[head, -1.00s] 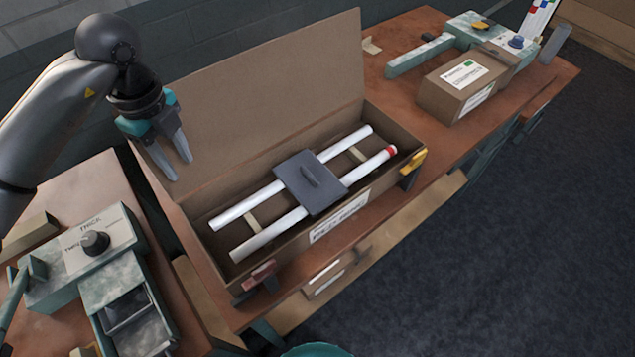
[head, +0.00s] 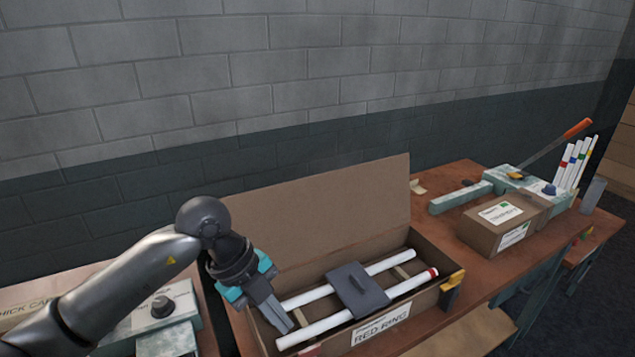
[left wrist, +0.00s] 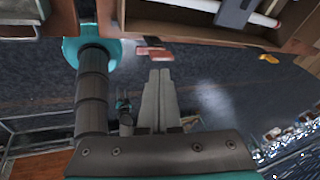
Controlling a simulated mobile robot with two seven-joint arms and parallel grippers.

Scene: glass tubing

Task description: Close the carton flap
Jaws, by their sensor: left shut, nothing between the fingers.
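The carton (head: 425,305) stands open on the bench, and its wide brown flap (head: 335,215) stands up along the back edge. Inside lie two white tubes, one (head: 412,283) with a red ring near its right end. A dark grey piece with a handle (head: 357,290) lies across both. My left gripper (head: 287,327) is shut and empty, fingers pointing down, in front of the flap at the carton's left end; its height over the carton is unclear. In the left wrist view its fingers (left wrist: 160,75) are together, with the carton (left wrist: 190,28) at top right. My right gripper is out of view.
A closed, labelled box (head: 500,222) stands right of the carton, near a green-grey fixture with an orange-handled lever (head: 575,130) and several colour-banded tubes (head: 578,163). A knobbed device (head: 160,310) sits at the left. A brick wall (head: 330,60) rises behind.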

